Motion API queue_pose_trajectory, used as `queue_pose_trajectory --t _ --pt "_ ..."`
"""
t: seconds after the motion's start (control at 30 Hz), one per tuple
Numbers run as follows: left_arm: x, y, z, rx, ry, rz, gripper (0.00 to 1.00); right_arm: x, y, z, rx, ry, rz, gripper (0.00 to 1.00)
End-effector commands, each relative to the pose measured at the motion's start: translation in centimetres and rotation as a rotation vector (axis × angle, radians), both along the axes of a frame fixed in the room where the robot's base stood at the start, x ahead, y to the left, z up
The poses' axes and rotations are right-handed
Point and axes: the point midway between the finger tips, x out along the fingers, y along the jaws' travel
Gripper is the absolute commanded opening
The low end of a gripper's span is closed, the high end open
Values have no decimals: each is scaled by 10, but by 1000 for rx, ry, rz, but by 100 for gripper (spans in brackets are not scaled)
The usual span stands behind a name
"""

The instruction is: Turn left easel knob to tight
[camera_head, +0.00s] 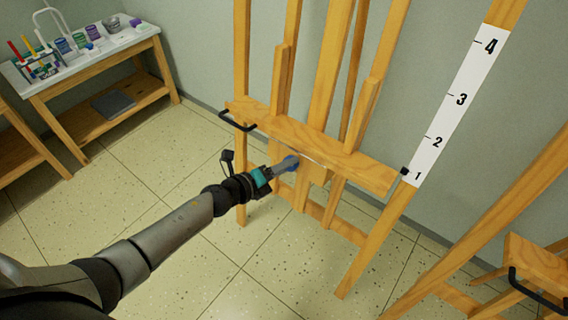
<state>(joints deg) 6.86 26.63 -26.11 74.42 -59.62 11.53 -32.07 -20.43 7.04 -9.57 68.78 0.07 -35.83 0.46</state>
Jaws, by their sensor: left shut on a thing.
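A wooden easel (324,146) stands before me, with a crossbar and a white number scale (459,103) on its right post, marked 1 to 4 from the bottom up. A small black pointer (404,171) at the crossbar's right end is near the 1. My right gripper is not in view.
A black handle (237,122) juts from the crossbar's left end, near my left wrist. Another wooden easel (541,262) stands at the lower right. A side table (133,42) with paint jars and brushes is at the upper left. The tiled floor between is clear.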

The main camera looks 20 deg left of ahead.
Motion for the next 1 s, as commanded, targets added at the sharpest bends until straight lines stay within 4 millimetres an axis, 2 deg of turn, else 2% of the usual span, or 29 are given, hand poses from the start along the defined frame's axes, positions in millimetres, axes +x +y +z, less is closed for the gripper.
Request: queue_pose_trajectory --t 0.4,0.9,0.93,1.0 --pt "0 0 0 154 -54 -27 0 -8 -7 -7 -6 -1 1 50" --pt "0 0 0 168 -60 -30 0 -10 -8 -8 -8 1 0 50" --pt "0 0 0 168 -60 -30 53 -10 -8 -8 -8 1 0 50" --pt "0 0 0 168 -60 -30 61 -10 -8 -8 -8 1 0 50"
